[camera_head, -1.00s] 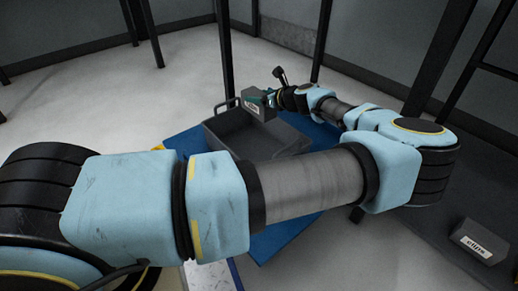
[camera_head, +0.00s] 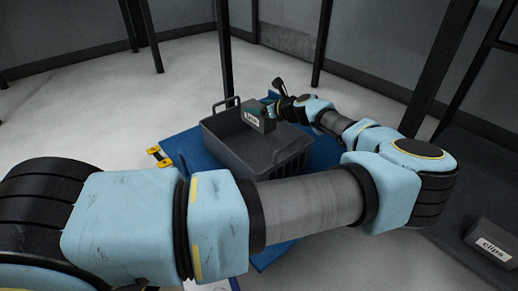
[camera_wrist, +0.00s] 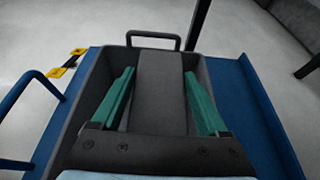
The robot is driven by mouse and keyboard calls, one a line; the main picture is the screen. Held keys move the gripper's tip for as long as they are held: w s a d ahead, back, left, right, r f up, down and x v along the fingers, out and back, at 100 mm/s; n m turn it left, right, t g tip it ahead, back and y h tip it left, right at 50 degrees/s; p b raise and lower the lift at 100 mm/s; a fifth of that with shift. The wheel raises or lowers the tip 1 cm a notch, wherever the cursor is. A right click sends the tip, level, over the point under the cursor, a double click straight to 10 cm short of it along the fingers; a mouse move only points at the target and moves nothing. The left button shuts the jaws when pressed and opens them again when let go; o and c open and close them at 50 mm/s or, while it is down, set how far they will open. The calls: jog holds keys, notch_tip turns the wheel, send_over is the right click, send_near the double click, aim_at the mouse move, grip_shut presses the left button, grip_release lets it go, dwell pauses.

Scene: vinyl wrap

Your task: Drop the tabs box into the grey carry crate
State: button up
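The tabs box (camera_head: 256,119) is a dark grey block with a pale label, too small to read surely. My gripper (camera_head: 267,108) has green fingers and is shut on the box from its far side. The box is over the opening of the grey carry crate (camera_head: 284,158). In the wrist view the box (camera_wrist: 161,85) lies between the two fingers (camera_wrist: 160,75), with the crate walls (camera_wrist: 88,95) on either side. How far the box's underside is from the crate floor is hidden.
The crate sits on a blue platform (camera_head: 190,150) with a yellow fitting (camera_head: 158,156) at its left edge. A clips box (camera_head: 490,243) lies on a dark surface at lower right. Dark posts (camera_head: 224,55) stand behind the crate. My arm crosses the foreground.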

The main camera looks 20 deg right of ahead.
jog(key=o, duration=0.3)
jog(key=p+v, duration=0.4)
jog(key=v, duration=0.6)
jog(key=shift+s+r, duration=0.15)
jog(key=shift+s, duration=0.2)
jog(key=shift+d, duration=0.1)
